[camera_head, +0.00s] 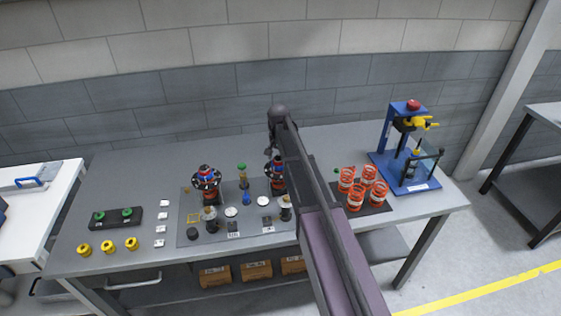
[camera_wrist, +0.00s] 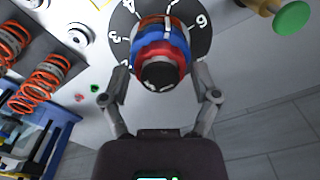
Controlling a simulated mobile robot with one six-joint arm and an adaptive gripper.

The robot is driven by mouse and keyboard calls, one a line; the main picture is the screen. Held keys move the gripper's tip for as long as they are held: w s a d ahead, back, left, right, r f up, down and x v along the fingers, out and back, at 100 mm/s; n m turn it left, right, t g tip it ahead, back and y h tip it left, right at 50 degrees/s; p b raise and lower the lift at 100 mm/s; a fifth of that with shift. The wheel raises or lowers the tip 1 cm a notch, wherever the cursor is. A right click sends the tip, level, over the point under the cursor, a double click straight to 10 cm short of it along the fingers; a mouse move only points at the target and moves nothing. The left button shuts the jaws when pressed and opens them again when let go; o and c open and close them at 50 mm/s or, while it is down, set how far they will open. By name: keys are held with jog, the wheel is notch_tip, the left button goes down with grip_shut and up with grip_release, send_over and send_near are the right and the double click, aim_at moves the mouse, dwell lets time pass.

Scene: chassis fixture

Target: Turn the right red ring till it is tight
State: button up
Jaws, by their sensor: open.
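The right red ring (camera_wrist: 148,54) is on a round stack with a blue ring (camera_wrist: 158,42) and a dark tip, above a dark dial with white numbers (camera_wrist: 203,48). My gripper (camera_wrist: 162,72) is open in the wrist view, with one finger on each side of the red ring; whether the fingers touch it I cannot tell. In the head view the right assembly (camera_head: 277,174) stands on the grey mat, and my gripper (camera_head: 272,150) is right beside its top, partly hidden by my arm. The left assembly (camera_head: 206,177) stands further left.
Orange springs (camera_head: 355,198) stand on a dark mat to the right, and a blue press (camera_head: 405,165) is behind them. A green-topped post (camera_head: 242,168) stands between the two assemblies. Small jars and discs are in front. Yellow rings (camera_head: 108,247) lie at the front left.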

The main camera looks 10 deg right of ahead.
dwell(0.4)
jog(key=n, duration=1.1)
jog(key=shift+n, duration=0.4)
jog(key=n, duration=0.5)
jog(key=shift+n, duration=0.8)
jog(key=shift+n, duration=0.3)
jog(key=shift+n, duration=2)
